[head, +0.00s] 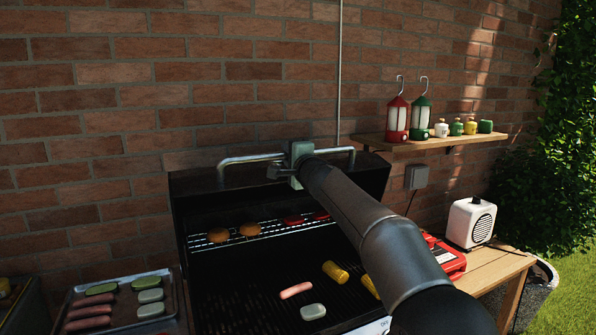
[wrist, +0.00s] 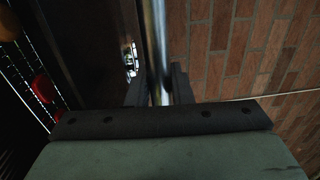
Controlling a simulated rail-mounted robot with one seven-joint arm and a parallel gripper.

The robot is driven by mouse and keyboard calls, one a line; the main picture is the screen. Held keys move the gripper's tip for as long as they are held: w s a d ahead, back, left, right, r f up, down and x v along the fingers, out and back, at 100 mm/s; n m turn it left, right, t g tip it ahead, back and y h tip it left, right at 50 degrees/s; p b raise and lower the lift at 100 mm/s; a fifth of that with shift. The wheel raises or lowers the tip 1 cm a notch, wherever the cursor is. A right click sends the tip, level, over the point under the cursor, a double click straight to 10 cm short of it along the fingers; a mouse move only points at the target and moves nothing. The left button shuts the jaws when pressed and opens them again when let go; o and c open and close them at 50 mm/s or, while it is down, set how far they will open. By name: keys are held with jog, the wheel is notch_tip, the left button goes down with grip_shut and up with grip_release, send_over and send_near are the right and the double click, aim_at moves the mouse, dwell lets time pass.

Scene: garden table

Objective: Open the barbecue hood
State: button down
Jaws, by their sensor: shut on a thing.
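The barbecue hood (head: 185,185) is dark, with a long silver bar handle (head: 250,159) along its front edge. The hood is raised, and the grill inside is open to view. My gripper (head: 297,160) is at the middle of the handle, with my arm reaching up to it from the lower right. In the wrist view my gripper (wrist: 160,88) has its two fingers on either side of the handle bar (wrist: 155,40), shut on it. The hood's dark surface (wrist: 95,40) lies left of the bar there. My gripper hides the middle of the handle in the head view.
Food lies on the cooking grate (head: 240,300) and on the wire warming rack (head: 265,231). A metal tray (head: 112,322) with food stands at left. A shelf (head: 430,142) with lanterns hangs at right, above a wooden side table (head: 490,270) with a white speaker (head: 470,223). A brick wall stands close behind.

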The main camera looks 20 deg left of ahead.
jog(key=b, duration=0.2)
jog(key=s+d+f+b, duration=0.1)
jog(key=b, duration=0.1)
jog(key=shift+s+d+f+t+b, duration=0.1)
jog(key=shift+d+f+t+b, duration=0.15)
jog(key=shift+f+t+b, duration=0.05)
jog(key=shift+s+d+r+b, duration=0.1)
jog(key=shift+s+d+b, duration=0.2)
jog(key=shift+b, duration=0.5)
jog(key=shift+r, duration=0.1)
jog(key=c, duration=1.3)
grip_release()
jog(key=shift+y, duration=0.3)
jog(key=shift+c, duration=0.2)
jog(key=b+v, duration=1)
jog(key=v, duration=0.7)
jog(key=shift+s, duration=0.15)
jog(key=shift+d+r, duration=0.1)
